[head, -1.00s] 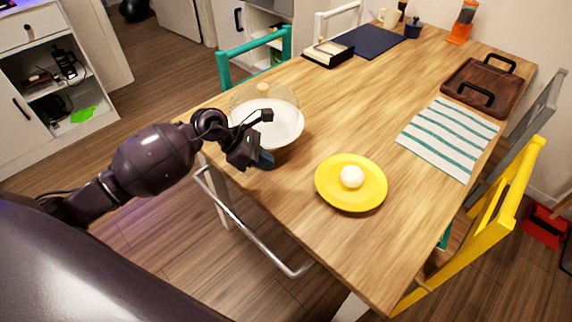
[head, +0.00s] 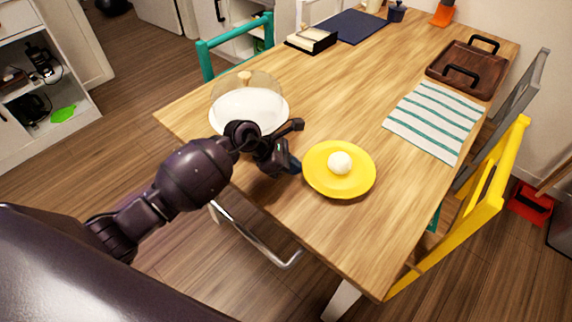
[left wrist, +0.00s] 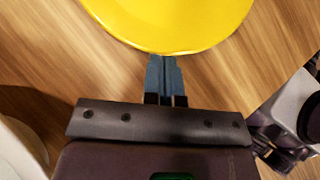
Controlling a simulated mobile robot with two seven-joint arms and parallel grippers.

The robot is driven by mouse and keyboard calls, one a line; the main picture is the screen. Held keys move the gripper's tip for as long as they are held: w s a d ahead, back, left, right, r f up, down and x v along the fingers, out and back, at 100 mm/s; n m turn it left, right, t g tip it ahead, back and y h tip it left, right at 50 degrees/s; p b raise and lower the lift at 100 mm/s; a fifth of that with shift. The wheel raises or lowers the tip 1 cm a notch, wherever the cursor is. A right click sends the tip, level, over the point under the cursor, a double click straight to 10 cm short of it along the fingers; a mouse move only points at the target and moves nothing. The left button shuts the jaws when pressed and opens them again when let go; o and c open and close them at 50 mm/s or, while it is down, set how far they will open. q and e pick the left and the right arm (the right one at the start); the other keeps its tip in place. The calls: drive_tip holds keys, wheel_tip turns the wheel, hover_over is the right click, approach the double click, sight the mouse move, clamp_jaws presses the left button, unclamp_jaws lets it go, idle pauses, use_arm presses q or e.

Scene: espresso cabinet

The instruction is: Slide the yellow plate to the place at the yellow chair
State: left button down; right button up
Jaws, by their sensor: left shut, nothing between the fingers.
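The yellow plate (head: 322,185) lies on the wooden table near its front edge, with a white ball (head: 340,163) on it. In the left wrist view the plate's near rim (left wrist: 170,25) fills the top. The yellow chair (head: 480,205) stands at the table's right side. My left gripper (head: 296,166) is shut and empty, just left of the plate. Its blue fingertips (left wrist: 164,62) are at or very near the plate's rim; I cannot tell whether they touch. My right gripper is not in view.
A striped cloth (head: 435,118) lies beyond the plate to the right, with a dark wooden tray (head: 468,68) behind it. A white dish with a clear dome (head: 248,105) stands left of the gripper. Table between plate and yellow chair is clear.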

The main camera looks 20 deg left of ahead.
sight(355, 167)
use_arm(q)
drive_tip(key=shift+w+d, duration=0.1)
drive_tip(key=shift+d, duration=0.05)
drive_tip(key=w+d, duration=0.2)
drive_tip(key=d, duration=0.3)
drive_tip(key=w+d, duration=0.2)
drive_tip(key=d, duration=0.2)
drive_tip(key=w+d, duration=0.2)
drive_tip(key=d, duration=0.3)
drive_tip(key=shift+w+d+b, duration=0.2)
drive_tip(key=shift+d+b, duration=0.1)
drive_tip(key=shift+b, duration=0.05)
drive_tip(key=shift+f, duration=0.1)
